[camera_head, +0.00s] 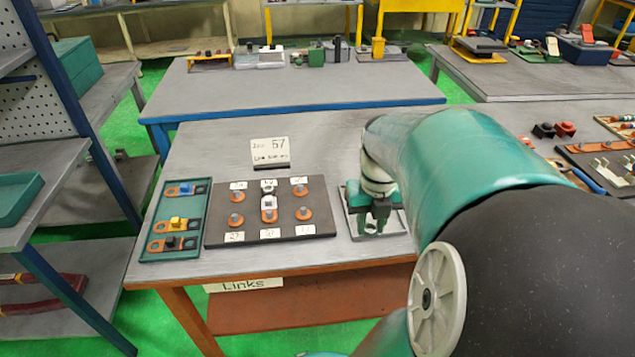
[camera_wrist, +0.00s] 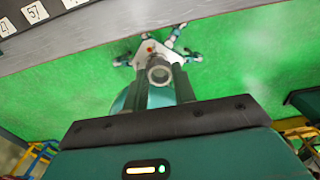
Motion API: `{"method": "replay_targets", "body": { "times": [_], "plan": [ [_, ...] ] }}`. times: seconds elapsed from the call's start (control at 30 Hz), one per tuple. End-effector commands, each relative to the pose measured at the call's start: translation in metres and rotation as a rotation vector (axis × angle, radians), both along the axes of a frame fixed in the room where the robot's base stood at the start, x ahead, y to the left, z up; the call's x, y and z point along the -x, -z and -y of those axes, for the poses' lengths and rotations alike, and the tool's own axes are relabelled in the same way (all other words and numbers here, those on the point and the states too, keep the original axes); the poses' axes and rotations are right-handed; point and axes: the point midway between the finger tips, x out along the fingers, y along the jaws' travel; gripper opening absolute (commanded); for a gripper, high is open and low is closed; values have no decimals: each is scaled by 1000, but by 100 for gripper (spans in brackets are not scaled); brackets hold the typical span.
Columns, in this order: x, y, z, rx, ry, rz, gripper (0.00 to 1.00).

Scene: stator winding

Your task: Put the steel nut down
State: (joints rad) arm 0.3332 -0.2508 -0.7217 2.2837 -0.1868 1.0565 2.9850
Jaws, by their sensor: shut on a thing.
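The steel nut (camera_wrist: 160,72) is a grey ring between the two fingertips of my gripper (camera_wrist: 159,78) in the wrist view. The fingers are shut on it from both sides. In the head view my gripper (camera_head: 373,232) points down in front of a small grey tray (camera_head: 399,224), right of the dark board. The nut is hard to make out there. The wrist view shows green floor behind the nut and no tray, so I cannot tell the nut's height or whether it is over the tray.
The dark board (camera_head: 215,233) carries copper-coloured links with posts and white labels. A green tray (camera_head: 150,250) with several coloured links lies to its left. A sign marked 57 (camera_head: 269,152) stands behind the board. Bare tabletop (camera_head: 330,135) lies at the back.

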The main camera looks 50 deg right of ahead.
Motion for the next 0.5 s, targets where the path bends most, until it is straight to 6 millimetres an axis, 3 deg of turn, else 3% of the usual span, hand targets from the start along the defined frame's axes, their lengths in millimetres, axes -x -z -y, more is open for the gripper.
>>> {"method": "replay_targets", "body": {
  "times": [0.5],
  "plan": [
    [-21,17,33,3,-2,-6,3]
  ]
}}
